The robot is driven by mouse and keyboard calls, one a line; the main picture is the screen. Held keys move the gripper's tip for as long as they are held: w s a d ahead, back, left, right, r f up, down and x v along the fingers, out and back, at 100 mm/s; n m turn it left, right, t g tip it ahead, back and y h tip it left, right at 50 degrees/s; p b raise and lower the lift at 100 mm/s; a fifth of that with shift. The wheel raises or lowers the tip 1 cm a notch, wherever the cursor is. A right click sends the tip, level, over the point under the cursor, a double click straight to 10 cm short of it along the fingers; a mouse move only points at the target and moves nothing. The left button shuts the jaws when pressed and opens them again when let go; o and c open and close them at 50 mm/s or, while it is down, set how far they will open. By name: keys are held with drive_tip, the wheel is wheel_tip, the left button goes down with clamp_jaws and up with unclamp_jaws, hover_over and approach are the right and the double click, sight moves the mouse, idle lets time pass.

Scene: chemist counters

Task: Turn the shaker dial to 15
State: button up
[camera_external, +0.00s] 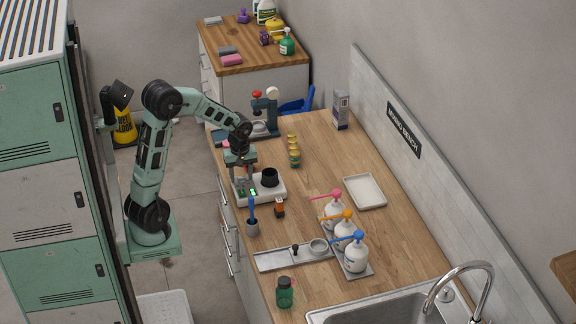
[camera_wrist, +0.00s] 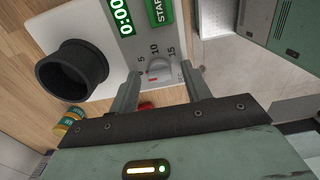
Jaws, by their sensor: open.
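The shaker (camera_external: 272,194) is a white box with a black round cup (camera_external: 269,177) on top, on the wooden counter. In the wrist view its panel shows a green display (camera_wrist: 121,16), a START button (camera_wrist: 159,11) and the small pale dial (camera_wrist: 159,68). The numbers 5, 10 and 15 run around the dial. A red mark shows on the dial's lower left side, away from the 15. My gripper (camera_wrist: 161,76) is open, with one finger on each side of the dial; I cannot tell whether they touch it. In the external view my gripper (camera_external: 243,184) covers the dial.
A grey cup with a blue item (camera_external: 252,226) and a small orange-and-black object (camera_external: 279,208) stand close in front of the shaker. Stacked yellow-topped containers (camera_external: 294,152) and a microscope-like device (camera_external: 265,115) stand behind. Pump bottles (camera_external: 355,255) and a white tray (camera_external: 364,191) are to the right.

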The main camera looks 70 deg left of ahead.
drive_tip(key=c, duration=1)
